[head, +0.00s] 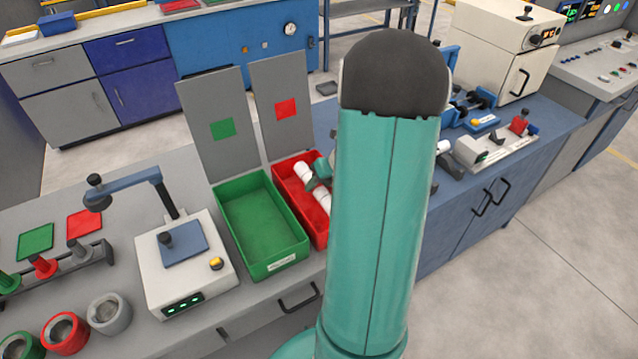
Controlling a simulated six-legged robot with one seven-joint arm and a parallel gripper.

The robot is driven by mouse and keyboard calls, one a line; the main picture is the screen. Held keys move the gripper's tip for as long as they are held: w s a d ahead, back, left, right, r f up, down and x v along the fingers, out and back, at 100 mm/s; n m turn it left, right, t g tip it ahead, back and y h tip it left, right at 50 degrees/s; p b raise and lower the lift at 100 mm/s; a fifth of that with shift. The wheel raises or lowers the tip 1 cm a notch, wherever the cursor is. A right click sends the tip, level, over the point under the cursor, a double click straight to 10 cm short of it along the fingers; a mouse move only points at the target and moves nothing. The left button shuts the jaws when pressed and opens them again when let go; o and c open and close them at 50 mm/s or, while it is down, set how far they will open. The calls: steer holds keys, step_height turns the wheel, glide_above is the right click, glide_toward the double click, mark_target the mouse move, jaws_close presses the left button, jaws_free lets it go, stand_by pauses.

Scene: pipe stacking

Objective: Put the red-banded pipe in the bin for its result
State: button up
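A white pipe (323,199) shows at the red bin (283,201), lying across the bin's opening in the picture; I cannot tell whether it rests inside or is held just above. My gripper (318,176), teal, is at the pipe's middle and covers it, so no red band shows. The pipe's other white end (304,172) sticks out on the far side of my gripper. Whether the fingers are closed on the pipe is too small to tell. The green bin (230,212) stands left of the red bin and looks empty.
Behind the bins stand grey panels with a green square (222,128) and a red square (286,109). A white test device (184,280) with a lever is left of the green bin. Ring-shaped parts (109,311) stand front left. My large arm link hides the bench right of the red bin.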

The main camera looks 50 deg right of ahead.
steer(key=o, duration=1.2)
steer(key=v, duration=1.4)
steer(key=shift+w, duration=0.1)
